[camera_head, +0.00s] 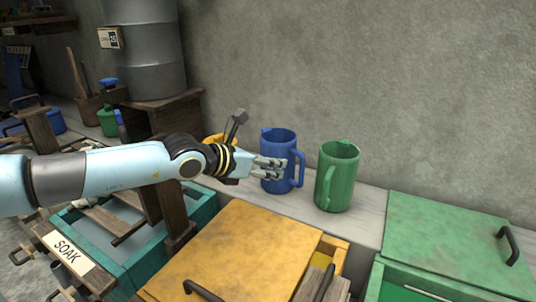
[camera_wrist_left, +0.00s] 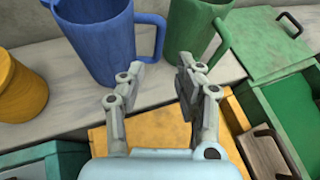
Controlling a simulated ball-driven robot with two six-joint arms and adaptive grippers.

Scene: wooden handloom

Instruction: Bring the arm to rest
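My left arm (camera_head: 120,172) reaches in from the left in the head view. Its gripper (camera_head: 284,168) is in front of the blue jug (camera_head: 277,150), near the jug's handle. In the left wrist view the gripper (camera_wrist_left: 158,85) has its two fingers spread apart with nothing between them. The blue jug (camera_wrist_left: 95,42) stands upright beyond the left finger, and the green jug (camera_wrist_left: 195,25) beyond the right finger. The green jug (camera_head: 338,178) also stands upright in the head view, right of the gripper. My right gripper is in neither view.
A yellow lidded box (camera_head: 235,250) lies below the gripper. A green lidded box (camera_head: 450,235) is at the right. A teal bin with a SOAK sign (camera_head: 66,249) is at the left. A yellow container (camera_wrist_left: 20,90) stands left of the blue jug. A grey wall is behind.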

